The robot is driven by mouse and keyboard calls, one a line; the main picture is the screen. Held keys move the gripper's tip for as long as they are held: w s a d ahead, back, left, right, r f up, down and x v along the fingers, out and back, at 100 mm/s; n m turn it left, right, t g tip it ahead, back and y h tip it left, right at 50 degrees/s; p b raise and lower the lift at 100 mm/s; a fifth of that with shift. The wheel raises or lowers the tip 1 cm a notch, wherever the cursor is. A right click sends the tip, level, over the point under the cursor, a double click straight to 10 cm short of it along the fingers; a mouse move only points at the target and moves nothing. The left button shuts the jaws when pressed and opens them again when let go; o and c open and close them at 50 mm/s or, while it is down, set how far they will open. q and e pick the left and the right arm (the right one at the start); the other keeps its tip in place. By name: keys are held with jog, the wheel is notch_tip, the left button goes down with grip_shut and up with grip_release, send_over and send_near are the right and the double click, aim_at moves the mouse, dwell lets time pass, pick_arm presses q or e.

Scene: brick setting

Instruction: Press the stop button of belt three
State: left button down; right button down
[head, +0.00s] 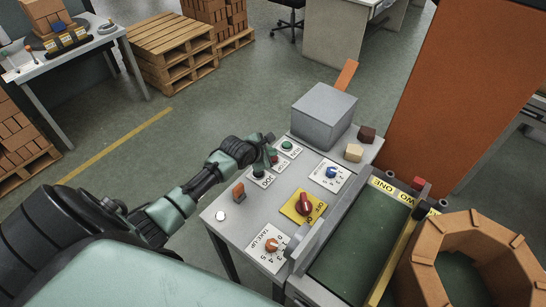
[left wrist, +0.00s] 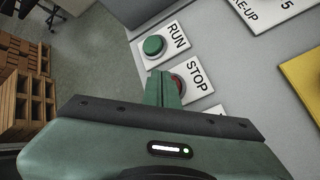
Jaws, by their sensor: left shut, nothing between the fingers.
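The control panel (head: 235,215) has a red STOP button (left wrist: 179,83) with a white label. In the left wrist view, the fingers of my left gripper (left wrist: 162,84) are shut and empty, and they cover part of this button. I cannot tell whether they touch it. In the head view my left gripper (head: 270,149) is over the row of labelled buttons and mostly hides STOP. The green RUN button (left wrist: 153,46) is beside STOP, and it also shows in the head view (head: 287,145). A dark JOG button (head: 258,172) is on the near side. My right gripper is out of view.
The panel also bears a red knob on a yellow plate (head: 304,204), a blue knob (head: 332,172), an orange TAKE-UP knob (head: 271,245) and a grey box (head: 324,112). A belt (head: 350,235) marked "TWO ONE" and a brick ring (head: 470,225) stand right. An orange partition (head: 460,80) rises behind.

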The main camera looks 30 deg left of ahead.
pick_arm(q)
jog(key=shift+f, duration=0.5)
dwell(0.8)
jog(key=shift+r+p, duration=0.85)
jog(key=shift+p, duration=0.2)
notch_tip(320, 180, up, 5)
jog(key=p, duration=0.6)
jog(key=shift+r, duration=0.1)
dwell(0.5)
